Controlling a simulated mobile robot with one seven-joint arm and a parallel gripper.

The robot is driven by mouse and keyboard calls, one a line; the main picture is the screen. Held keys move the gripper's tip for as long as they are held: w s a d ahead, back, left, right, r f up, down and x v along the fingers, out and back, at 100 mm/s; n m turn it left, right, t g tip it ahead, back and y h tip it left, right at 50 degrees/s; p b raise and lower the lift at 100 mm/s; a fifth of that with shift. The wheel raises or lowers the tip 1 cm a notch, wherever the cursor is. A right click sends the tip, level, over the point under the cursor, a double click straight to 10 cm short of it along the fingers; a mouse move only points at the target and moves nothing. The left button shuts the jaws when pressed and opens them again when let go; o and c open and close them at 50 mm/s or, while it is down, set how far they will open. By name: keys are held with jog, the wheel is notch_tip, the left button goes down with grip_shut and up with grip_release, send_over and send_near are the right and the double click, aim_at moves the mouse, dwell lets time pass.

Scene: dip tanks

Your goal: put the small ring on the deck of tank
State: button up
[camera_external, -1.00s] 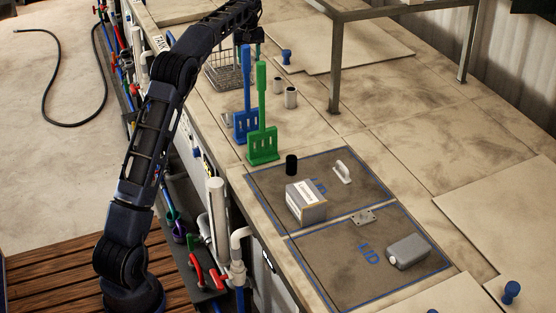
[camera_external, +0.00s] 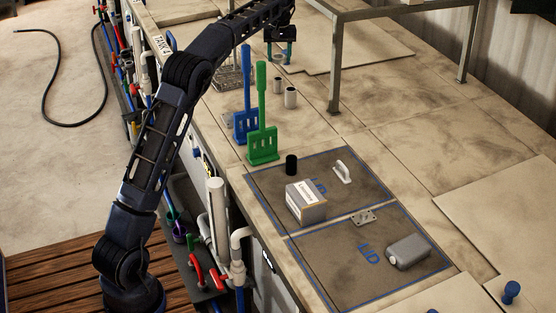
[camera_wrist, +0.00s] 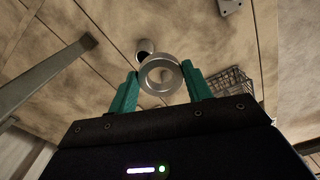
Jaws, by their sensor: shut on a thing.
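A small grey metal ring (camera_wrist: 146,66) is held between the two teal fingers of my gripper (camera_wrist: 161,74) in the wrist view. Its hole faces the camera. In the external view my gripper (camera_external: 281,58) hangs at the top, over the pale deck (camera_external: 395,125), near the table frame's left leg. The ring is too small to tell apart there. The fingers appear to be above the deck, not touching it.
A wire basket (camera_external: 232,82), a blue paddle (camera_external: 246,110) and a green paddle (camera_external: 262,125) stand left. A metal table frame (camera_external: 335,70) stands right. Lids (camera_external: 400,225) with a box lie nearer.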

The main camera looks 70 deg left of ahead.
jog(key=w+d+r+m, duration=0.1)
jog(key=w+d, duration=0.2)
jog(key=d, duration=0.7)
jog(key=w+d+m, duration=0.2)
jog(key=d, duration=0.8)
jog(key=s+d+m, duration=0.1)
jog(key=d+m, duration=0.2)
jog(key=d, duration=1.9)
jog(key=m, duration=0.6)
send_over(340, 264)
notch_tip(340, 264, down, 2)
jog(key=f, duration=0.1)
notch_tip(340, 264, down, 19)
jog(key=shift+r, duration=0.15)
jog(key=o, duration=1)
